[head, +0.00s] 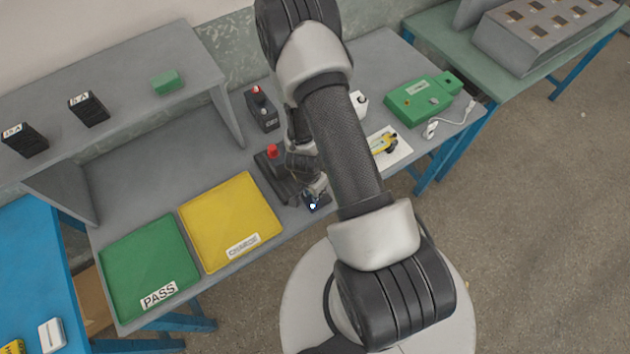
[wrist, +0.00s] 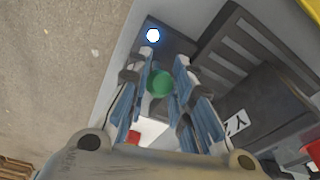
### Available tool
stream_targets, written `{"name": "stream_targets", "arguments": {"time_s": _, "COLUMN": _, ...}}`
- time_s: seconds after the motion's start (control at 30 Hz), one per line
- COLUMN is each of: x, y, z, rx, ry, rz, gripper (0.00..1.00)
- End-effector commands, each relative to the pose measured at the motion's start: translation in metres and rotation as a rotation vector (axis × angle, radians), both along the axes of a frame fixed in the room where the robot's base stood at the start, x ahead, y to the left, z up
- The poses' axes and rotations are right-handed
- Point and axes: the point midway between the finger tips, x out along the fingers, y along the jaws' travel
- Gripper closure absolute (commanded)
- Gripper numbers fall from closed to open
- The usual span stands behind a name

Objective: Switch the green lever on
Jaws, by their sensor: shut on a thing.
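The green lever's round knob (wrist: 160,83) shows in the wrist view between the two fingers of my gripper (wrist: 166,66). My gripper is shut on it. The lever's stem is hidden, so its tilt cannot be told. A small round lamp (wrist: 153,35) glows white with a blue rim on the dark plate just beyond the fingertips. In the head view my gripper (head: 316,190) is low at the table's front edge, and the glowing lamp (head: 313,205) shows beside it. The knob is hidden there.
A dark device with a red top (head: 272,151) stands close to my gripper. A yellow tray (head: 230,205) and a green PASS tray (head: 150,265) lie to the left. A green box (head: 420,98) and a white plate with a yellow tool (head: 388,146) lie to the right.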

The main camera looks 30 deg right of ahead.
Motion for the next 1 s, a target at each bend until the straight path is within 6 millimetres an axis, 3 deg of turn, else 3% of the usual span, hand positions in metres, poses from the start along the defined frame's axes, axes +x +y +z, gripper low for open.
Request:
{"name": "stream_targets", "arguments": {"time_s": 0.03, "x": 0.007, "y": 0.000, "z": 0.007, "rx": -0.020, "ry": -0.015, "rz": 0.005, "gripper": 1.00}}
{"name": "stream_targets", "arguments": {"time_s": 1.0, "x": 0.004, "y": 0.015, "z": -0.005, "rx": -0.348, "ry": -0.025, "rz": 0.003, "gripper": 1.00}}
